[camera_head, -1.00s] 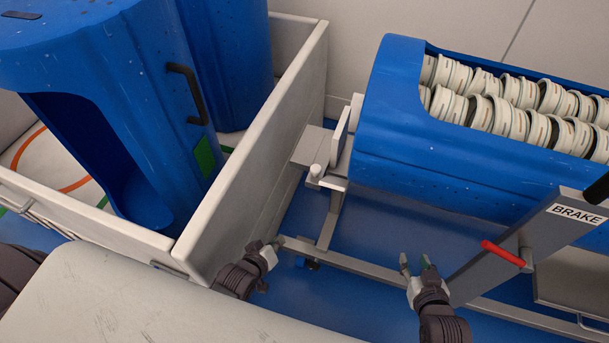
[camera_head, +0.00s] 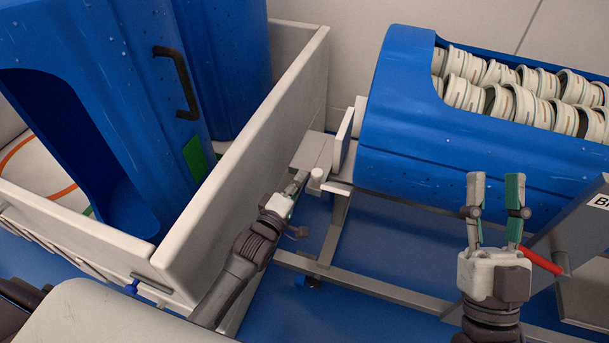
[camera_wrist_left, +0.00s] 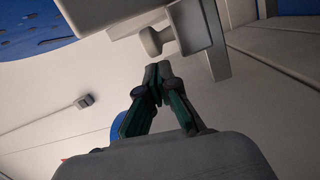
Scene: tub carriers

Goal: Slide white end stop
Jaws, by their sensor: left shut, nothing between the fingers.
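The white end stop (camera_head: 343,138) is an upright plate by the left end of the blue tub (camera_head: 420,165), on a pale block with a round knob (camera_head: 317,178). The knob and its bracket also show in the left wrist view (camera_wrist_left: 155,40). My left gripper (camera_head: 301,177) is shut and empty, its tips close beside the knob's left side. In the left wrist view its shut tips (camera_wrist_left: 157,68) point at the knob; I cannot tell whether they touch. My right gripper (camera_head: 495,182) is open and empty, fingers up, in front of the blue tub.
The blue tub is full of white ringed parts (camera_head: 520,85) and rests on a grey frame (camera_head: 375,288). A brake post with a red lever (camera_head: 541,261) stands beside my right gripper. A pale-walled cart (camera_head: 250,160) with blue tubs borders my left arm. Blue floor shows between.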

